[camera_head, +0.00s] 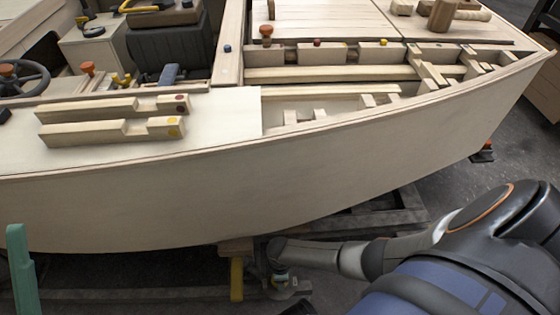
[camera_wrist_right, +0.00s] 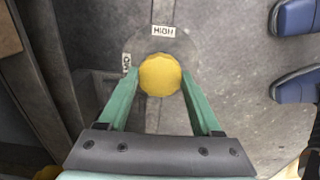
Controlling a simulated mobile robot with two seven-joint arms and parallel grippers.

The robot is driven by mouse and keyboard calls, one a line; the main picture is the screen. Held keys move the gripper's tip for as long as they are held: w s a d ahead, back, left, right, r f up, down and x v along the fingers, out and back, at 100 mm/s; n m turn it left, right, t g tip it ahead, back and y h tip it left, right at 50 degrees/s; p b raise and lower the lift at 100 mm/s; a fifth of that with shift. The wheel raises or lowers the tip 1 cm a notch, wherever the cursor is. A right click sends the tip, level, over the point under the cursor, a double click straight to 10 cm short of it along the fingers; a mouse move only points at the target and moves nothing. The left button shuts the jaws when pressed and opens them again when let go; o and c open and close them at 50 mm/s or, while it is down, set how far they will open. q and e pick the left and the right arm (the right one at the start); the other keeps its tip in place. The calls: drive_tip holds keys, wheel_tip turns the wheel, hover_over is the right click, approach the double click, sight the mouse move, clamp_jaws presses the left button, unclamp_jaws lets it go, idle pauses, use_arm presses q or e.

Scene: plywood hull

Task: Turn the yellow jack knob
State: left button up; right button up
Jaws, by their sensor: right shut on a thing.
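The yellow jack knob (camera_wrist_right: 160,75) is a faceted round cap seen in the right wrist view. It sits between the two green fingers of my right gripper (camera_wrist_right: 159,82), which is shut on it. A round grey plate under the knob carries a white "HIGH" label (camera_wrist_right: 163,31) above it and a second label (camera_wrist_right: 126,63), turned sideways, to its left. In the head view my right arm reaches low beside the hull, and the knob cannot be made out there. One green finger of my left gripper (camera_head: 20,262) shows at the lower left; the rest is out of frame.
The plywood hull (camera_head: 230,185) stands over the right arm, on a dark frame (camera_head: 385,212). A yellow post (camera_head: 237,279) stands just left of my right gripper. Blue objects (camera_wrist_right: 296,17) line the right side of the wrist view. Notched wooden beams (camera_head: 110,133) lie on the deck.

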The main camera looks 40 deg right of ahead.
idle(0.3)
drive_tip(key=o, duration=1.4)
use_arm(q)
drive_tip(key=shift+r, duration=0.1)
use_arm(e)
drive_tip(key=shift+r, duration=0.1)
drive_tip(key=shift+r+p, duration=0.4)
use_arm(q)
wheel_tip(320, 180, up, 4)
drive_tip(key=m+p, duration=0.1)
drive_tip(key=p, duration=0.3)
use_arm(e)
wheel_tip(320, 180, up, 5)
drive_tip(key=shift+f, duration=0.1)
use_arm(q)
drive_tip(key=w+a+f+n+g+y+p, duration=0.1)
drive_tip(key=w+f+n+g+y, duration=0.1)
drive_tip(key=f, duration=0.8)
drive_tip(key=w+a+f+n+g+y+p, duration=0.1)
drive_tip(key=w+f+n+g+y+p, duration=0.1)
drive_tip(key=w+f+n+y, duration=0.3)
wheel_tip(320, 180, down, 6)
drive_tip(key=n+g+y, duration=0.1)
drive_tip(key=y, duration=0.2)
drive_tip(key=shift+r+n+g+y, duration=0.2)
drive_tip(key=shift+n+g+y, duration=0.1)
drive_tip(key=shift+y, duration=0.1)
use_arm(e)
wheel_tip(320, 180, up, 7)
drive_tip(key=shift+f, duration=0.15)
